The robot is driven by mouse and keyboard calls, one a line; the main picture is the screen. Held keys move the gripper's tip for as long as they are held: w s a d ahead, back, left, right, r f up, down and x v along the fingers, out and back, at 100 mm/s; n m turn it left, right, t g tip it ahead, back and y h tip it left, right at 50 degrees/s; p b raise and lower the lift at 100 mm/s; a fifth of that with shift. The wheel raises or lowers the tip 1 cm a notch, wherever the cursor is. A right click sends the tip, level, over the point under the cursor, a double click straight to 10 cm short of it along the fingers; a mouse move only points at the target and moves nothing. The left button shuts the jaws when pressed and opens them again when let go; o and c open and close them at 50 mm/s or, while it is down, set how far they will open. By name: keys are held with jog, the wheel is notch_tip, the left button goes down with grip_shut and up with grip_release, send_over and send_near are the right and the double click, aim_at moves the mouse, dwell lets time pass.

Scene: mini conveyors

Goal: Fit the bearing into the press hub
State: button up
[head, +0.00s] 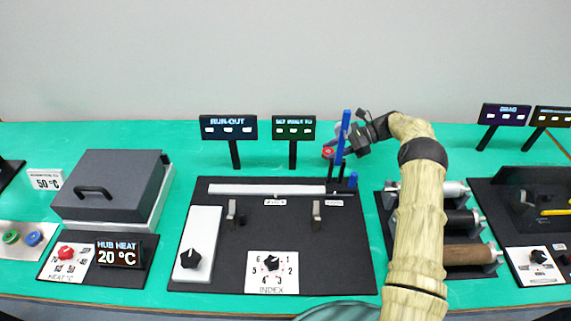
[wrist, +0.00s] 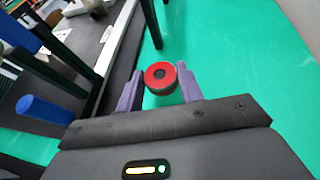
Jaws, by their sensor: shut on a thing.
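My gripper (wrist: 160,84) is shut on a red ring with a dark centre, which looks like the bearing (wrist: 152,69); a purple-grey finger lies on each side of it. In the head view my gripper (head: 338,148) is at the back of the central black board, behind the tall blue post. The red bearing (head: 328,152) shows at the gripper's tip, above the green bench. I cannot make out the press hub for certain in either view.
The central black board (head: 340,260) carries a blue post (head: 342,140), a white bar and an INDEX dial (head: 272,263). Rollers (head: 460,220) lie right.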

jog(key=p, duration=0.2)
send_over(291, 169)
jog(key=d, duration=0.1)
jog(key=shift+w+d, duration=0.2)
jog(key=shift+w, duration=0.1)
jog(key=shift+a, duration=0.2)
jog(key=shift+s+a+f+p, duration=0.1)
jog(key=shift+a+f+p, duration=0.2)
jog(key=shift+f, duration=0.6)
jog(key=shift+s+a+f+p, duration=0.1)
jog(key=shift+a+f+p, duration=0.15)
jog(key=shift+f, duration=0.6)
jog(key=shift+f, duration=0.1)
jog(key=o, duration=0.7)
jog(key=shift+o, duration=0.2)
jog(key=b+v, duration=0.2)
jog(key=v, duration=1)
jog(key=shift+b, duration=0.3)
